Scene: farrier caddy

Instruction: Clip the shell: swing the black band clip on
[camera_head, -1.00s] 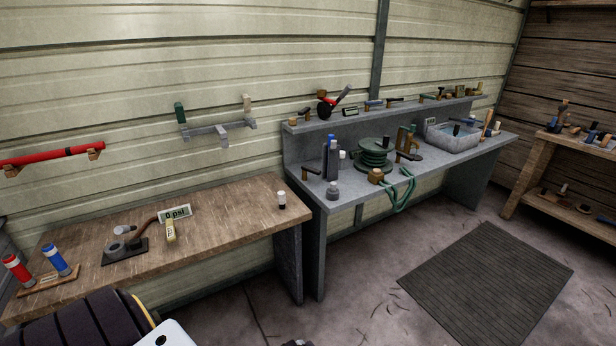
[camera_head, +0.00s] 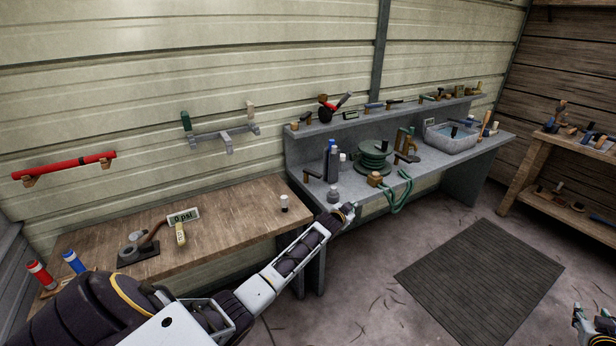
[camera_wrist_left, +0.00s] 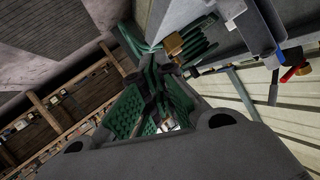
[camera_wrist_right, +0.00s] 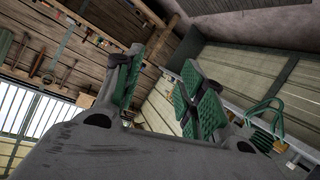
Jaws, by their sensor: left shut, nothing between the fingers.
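I cannot pick out the shell or the black band clip with certainty in any view. On the wooden bench, a grey rounded fitting (camera_head: 133,246) with a brown handle sits on a dark plate. My left gripper (camera_head: 346,212) is at the end of the outstretched arm, in front of the grey bench's near left corner. It is shut and empty; its green-padded fingers (camera_wrist_left: 152,75) show in the left wrist view. My right gripper (camera_head: 594,322) is at the lower right edge, over the floor. In the right wrist view its green-padded fingers (camera_wrist_right: 160,90) are apart, with nothing between them.
The grey bench holds a green hose reel (camera_head: 373,160), bottles and a water basin (camera_head: 451,144). Floor around the mat (camera_head: 485,280) is clear.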

